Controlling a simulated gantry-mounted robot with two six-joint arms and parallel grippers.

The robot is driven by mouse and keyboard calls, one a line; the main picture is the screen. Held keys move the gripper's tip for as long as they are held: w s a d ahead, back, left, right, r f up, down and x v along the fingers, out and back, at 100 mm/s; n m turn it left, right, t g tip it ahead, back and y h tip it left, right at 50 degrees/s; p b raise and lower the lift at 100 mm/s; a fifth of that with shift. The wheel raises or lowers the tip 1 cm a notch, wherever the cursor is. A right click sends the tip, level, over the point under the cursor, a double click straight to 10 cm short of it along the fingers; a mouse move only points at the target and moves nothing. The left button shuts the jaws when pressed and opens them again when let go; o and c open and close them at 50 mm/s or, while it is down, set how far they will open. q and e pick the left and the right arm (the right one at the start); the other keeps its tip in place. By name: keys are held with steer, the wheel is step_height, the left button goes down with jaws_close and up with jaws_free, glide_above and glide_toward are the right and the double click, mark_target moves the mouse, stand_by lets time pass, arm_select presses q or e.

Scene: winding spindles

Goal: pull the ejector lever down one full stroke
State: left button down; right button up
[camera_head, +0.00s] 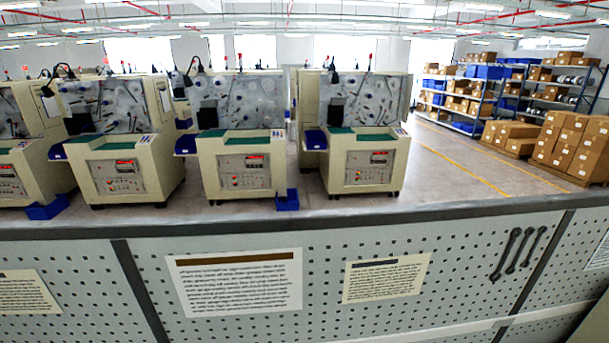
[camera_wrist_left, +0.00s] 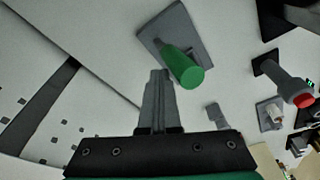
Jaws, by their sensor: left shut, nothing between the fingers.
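In the left wrist view, a green cylindrical knob (camera_wrist_left: 186,68) sticks out from a grey rectangular plate (camera_wrist_left: 166,31) on a pale surface. It may be the ejector lever's handle; I cannot tell for sure. My left gripper (camera_wrist_left: 158,76) is shut and empty, with its fingertips close beside the knob, to its lower left in the picture. Whether they touch it I cannot tell. A grey bar with a red end (camera_wrist_left: 302,99) stands farther right. Neither gripper shows in the head view, and no lever is visible there.
In the left wrist view, a small grey block (camera_wrist_left: 216,114) and a pale fitting (camera_wrist_left: 271,113) sit right of the gripper. A perforated panel (camera_wrist_left: 50,125) is at lower left. The head view shows a pegboard (camera_head: 455,262) with posted sheets, machines behind it, and stacked boxes.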

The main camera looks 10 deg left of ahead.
arm_select(q)
steer(key=shift+s+d+r+p, duration=0.1)
steer(key=shift+s+d+p, duration=0.05)
steer(key=shift+s+p, duration=0.4)
steer(key=shift+s, duration=0.2)
steer(key=shift+s+d+f+p, duration=0.2)
steer(key=shift+s+f+p, duration=0.15)
steer(key=shift+s, duration=0.5)
steer(key=shift+s+d, duration=0.1)
steer(key=shift+s+d+f, duration=0.2)
steer(key=shift+s+f, duration=0.2)
steer(key=shift+s, duration=0.3)
steer(key=shift+w, duration=0.1)
